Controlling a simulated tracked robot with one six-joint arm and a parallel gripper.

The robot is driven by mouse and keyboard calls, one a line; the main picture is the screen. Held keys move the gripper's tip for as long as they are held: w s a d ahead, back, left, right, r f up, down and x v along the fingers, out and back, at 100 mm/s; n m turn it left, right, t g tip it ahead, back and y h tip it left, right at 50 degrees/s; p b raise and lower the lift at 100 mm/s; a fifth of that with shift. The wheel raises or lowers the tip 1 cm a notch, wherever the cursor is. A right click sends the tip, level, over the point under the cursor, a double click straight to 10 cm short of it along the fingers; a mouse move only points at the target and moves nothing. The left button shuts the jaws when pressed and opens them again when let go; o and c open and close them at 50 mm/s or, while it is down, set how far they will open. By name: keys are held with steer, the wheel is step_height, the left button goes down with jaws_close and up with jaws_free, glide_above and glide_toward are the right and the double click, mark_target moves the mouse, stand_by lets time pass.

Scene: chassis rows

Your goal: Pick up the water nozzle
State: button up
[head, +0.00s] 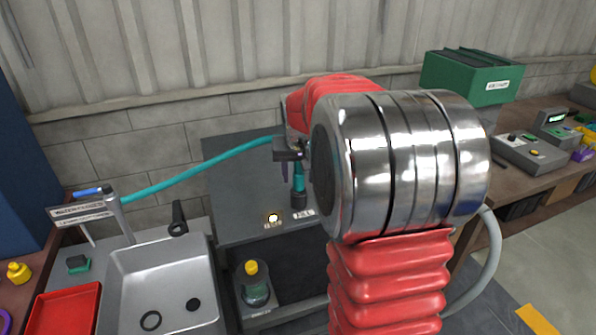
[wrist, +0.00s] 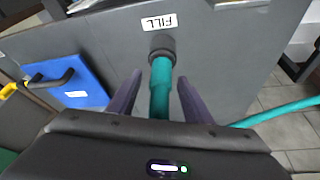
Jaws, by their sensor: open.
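The water nozzle is a teal tube with a dark collar. In the wrist view the nozzle (wrist: 160,92) lies between the two purple-grey fingers of my gripper (wrist: 160,76), which are apart with a gap on each side. Its dark collar meets the grey panel beside the FILL label (wrist: 158,22); I cannot tell whether it sits in a hole. In the head view the nozzle (head: 299,182) hangs upright beside my gripper (head: 289,168), partly hidden by my arm. A teal hose (head: 200,167) runs from the sink post toward it.
A grey sink (head: 165,275) with a post and tap stands at the left, near a red tray (head: 65,312). A bottle with a yellow cap (head: 256,285) stands in a lower recess. A green box (head: 470,77) is at the back right. A blue panel with a handle (wrist: 65,82) is nearby.

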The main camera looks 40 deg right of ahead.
steer(key=shift+c, duration=0.5)
jaws_close()
